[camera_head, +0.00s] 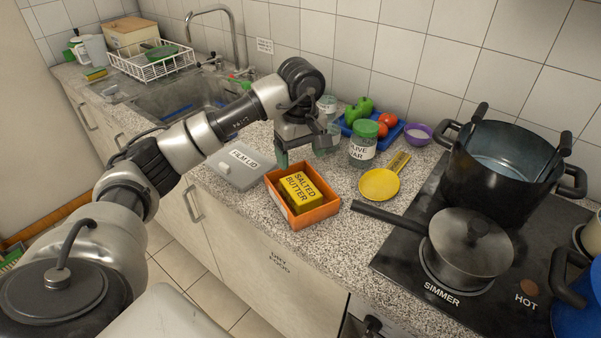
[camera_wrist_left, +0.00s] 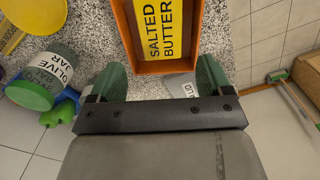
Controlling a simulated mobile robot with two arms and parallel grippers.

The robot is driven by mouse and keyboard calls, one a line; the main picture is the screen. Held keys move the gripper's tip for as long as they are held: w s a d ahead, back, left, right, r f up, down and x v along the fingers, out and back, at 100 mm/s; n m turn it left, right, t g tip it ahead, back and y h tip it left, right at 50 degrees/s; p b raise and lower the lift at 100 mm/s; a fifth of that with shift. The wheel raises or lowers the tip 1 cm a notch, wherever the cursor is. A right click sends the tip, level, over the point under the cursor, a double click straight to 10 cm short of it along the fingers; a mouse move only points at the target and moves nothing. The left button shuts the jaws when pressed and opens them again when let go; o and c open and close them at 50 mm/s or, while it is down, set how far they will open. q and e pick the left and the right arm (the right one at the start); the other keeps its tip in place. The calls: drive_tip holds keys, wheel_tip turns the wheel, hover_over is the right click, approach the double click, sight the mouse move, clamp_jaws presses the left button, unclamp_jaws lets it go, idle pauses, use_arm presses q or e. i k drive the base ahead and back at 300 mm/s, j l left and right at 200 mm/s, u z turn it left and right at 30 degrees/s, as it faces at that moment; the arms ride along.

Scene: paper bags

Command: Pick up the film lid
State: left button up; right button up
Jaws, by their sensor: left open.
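The film lid (camera_head: 236,172) is a flat grey square with a "FILM LID" label. It lies on the counter left of the orange box (camera_head: 318,213), close to the counter's front edge. In the left wrist view only a small part of the lid (camera_wrist_left: 178,86) shows, near the right finger; the rest is hidden. My left gripper (camera_head: 303,152) is open and empty, with green fingers. It hangs above the counter behind the orange box, to the right of the lid. In the left wrist view the gripper (camera_wrist_left: 160,78) has its fingers apart. My right gripper is out of view.
The orange box holds yellow salted butter (camera_head: 301,189). An olive jar (camera_head: 362,151) with a green cap stands right of my gripper, near a blue tray (camera_head: 392,136) of vegetables. The sink (camera_head: 185,98) is behind left.

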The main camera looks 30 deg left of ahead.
sight(242, 165)
drive_tip(key=u, duration=1.5)
